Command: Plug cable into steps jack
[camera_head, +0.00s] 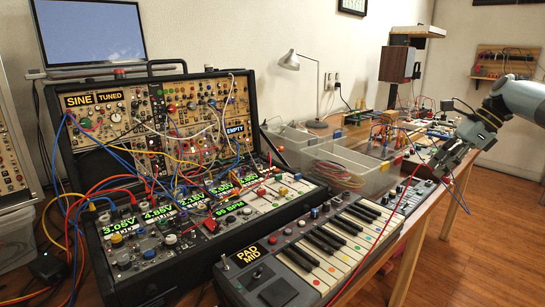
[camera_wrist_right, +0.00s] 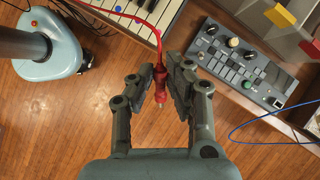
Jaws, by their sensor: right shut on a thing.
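My right gripper (camera_head: 437,168) is at the right, beyond the far end of the keyboard and near the table's right edge. In the right wrist view, its fingers (camera_wrist_right: 164,78) are shut on the red plug of a red cable (camera_wrist_right: 157,35). The plug's metal tip (camera_wrist_right: 161,106) sticks out past the fingers, over the wood floor. The modular synth case (camera_head: 268,158) stands at the left, far from the gripper, with many jacks and patched cables. I cannot tell which jack is the steps jack. My left gripper is not in view.
A keyboard (camera_head: 327,241) lies in front of the case. A small pad controller (camera_wrist_right: 238,62) is near the right gripper in the wrist view. Clear bins (camera_head: 345,165), one with coiled cables, and a lamp (camera_head: 290,60) stand behind. Open floor lies to the right.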

